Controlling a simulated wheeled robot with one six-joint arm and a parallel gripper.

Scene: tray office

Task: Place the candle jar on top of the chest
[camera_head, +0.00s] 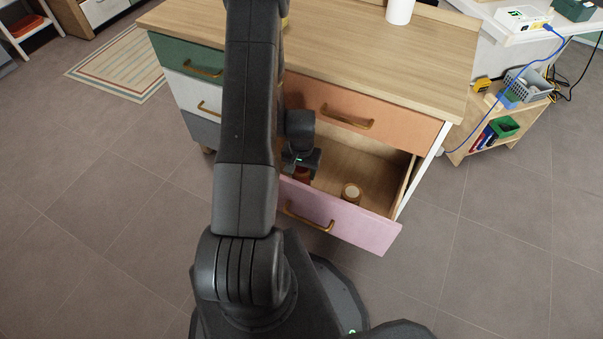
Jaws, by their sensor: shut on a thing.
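The chest of drawers (390,55) has a light wood top and coloured fronts. Its pink lower drawer (350,225) is pulled open. My gripper (302,168) is down at the left part of this drawer, shut on a small reddish-brown thing (302,174). That thing is mostly hidden, and I cannot tell whether it is the candle jar. A small round brown jar with a pale top (351,193) stands in the drawer to the right, apart from my gripper. My arm hides part of the chest and the drawer's left end.
A white cylinder (399,10) stands at the back of the chest top; most of the visible top is clear. The orange drawer (390,120) above is shut. A small wooden shelf (500,125) with boxes stands to the right, near a blue cable (548,62).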

